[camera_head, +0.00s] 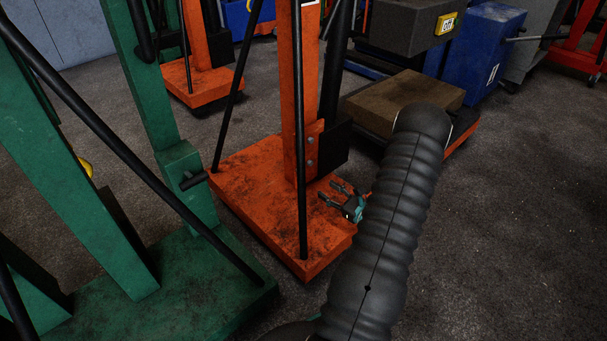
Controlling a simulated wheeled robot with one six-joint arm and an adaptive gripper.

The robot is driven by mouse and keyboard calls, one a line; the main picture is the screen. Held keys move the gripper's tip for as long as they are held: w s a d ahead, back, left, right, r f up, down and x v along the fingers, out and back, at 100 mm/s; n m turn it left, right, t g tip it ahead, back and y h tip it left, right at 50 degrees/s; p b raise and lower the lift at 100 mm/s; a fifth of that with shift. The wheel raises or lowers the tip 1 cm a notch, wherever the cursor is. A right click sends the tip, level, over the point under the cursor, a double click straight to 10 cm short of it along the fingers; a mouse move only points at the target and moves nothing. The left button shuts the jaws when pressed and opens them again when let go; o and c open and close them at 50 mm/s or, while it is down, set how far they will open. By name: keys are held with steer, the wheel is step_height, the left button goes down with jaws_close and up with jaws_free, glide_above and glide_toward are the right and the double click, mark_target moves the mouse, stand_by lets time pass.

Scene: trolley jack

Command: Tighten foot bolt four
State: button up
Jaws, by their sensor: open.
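An orange jack stands in the middle, with an upright post (297,90) on a flat, stained base (250,190). A bracket at the foot of the post shows two grey bolt heads, an upper one (310,140) and a lower one (310,162). I cannot tell which bolt is number four, and other faces of the foot are hidden. My gripper (328,190) is open, its two dark fingers pointing left toward the post's foot. It appears small, over the right part of the base, below and right of the bolts. I see nothing between its fingers.
Thin black rods (299,130) slope beside the post. A green jack (160,290) fills the left side. A brown block (408,100) lies behind my arm, with a blue cabinet (487,50) farther back. Bare floor (510,230) is open at right.

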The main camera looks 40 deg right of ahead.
mark_target(301, 170)
steer(key=shift+m+h, duration=0.3)
steer(key=w, duration=1.3)
steer(key=shift+w+a+f+b, duration=0.15)
steer(key=shift+f+b, duration=0.15)
steer(key=shift+f, duration=0.1)
jaws_close()
